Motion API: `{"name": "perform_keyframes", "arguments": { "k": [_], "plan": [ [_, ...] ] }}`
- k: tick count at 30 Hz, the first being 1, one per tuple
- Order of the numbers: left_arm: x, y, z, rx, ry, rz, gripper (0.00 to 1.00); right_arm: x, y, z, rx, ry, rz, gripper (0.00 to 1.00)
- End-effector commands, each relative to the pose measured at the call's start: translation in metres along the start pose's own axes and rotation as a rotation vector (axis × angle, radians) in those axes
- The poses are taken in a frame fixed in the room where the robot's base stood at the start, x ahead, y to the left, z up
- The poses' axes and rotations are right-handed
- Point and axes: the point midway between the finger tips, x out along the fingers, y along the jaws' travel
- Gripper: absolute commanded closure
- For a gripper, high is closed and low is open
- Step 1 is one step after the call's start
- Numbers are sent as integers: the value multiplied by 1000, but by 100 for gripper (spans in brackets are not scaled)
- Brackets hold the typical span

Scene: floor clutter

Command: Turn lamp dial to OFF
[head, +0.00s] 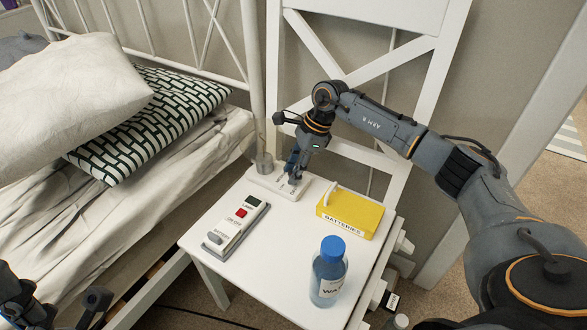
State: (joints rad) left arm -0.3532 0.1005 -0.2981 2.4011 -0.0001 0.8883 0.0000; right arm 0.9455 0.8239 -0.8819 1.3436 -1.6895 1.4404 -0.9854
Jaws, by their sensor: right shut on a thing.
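A white base plate (262,181) lies at the back of the white chair seat. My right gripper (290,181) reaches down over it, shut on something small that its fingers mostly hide. This looks like the lamp dial, but its pointer and setting cannot be read. A white control box (238,224) with a dark green window, a red button, a grey knob and small print lies to the left on the seat. My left gripper (85,308) shows only partly at the bottom left corner, far from the seat, and its fingers are unclear.
A yellow batteries box (350,215) with a white handle stands right of my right gripper. A blue-capped water bottle (328,272) stands near the seat's front. The bed (140,200) with pillows is left; the chair back (350,100) rises behind.

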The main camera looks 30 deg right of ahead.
Motion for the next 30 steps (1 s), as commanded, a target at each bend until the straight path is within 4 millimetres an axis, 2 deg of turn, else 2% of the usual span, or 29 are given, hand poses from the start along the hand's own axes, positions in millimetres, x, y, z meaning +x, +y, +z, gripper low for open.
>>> {"name": "perform_keyframes", "arguments": {
  "k": [2,3,6,15,19,23,30],
  "plan": [
    [0,0,0,-1,0,0,40,-1,-1,0,-2,1,-2,98],
    [0,0,0,-1,0,0,40,-1,-1,0,-1,1,-2,64],
    [0,0,0,-1,-1,0,40,0,-1,0,-1,1,-2,44],
    [1,0,1,-1,2,-1,40,-1,0,0,0,1,-1,43],
    [1,0,1,-1,1,-1,40,-10,-1,0,1,0,-2,43],
    [1,0,1,-1,0,0,40,-32,-1,0,0,1,-5,43],
    [0,0,1,-1,-1,0,40,-84,-1,0,1,0,-6,43]
  ]
}}
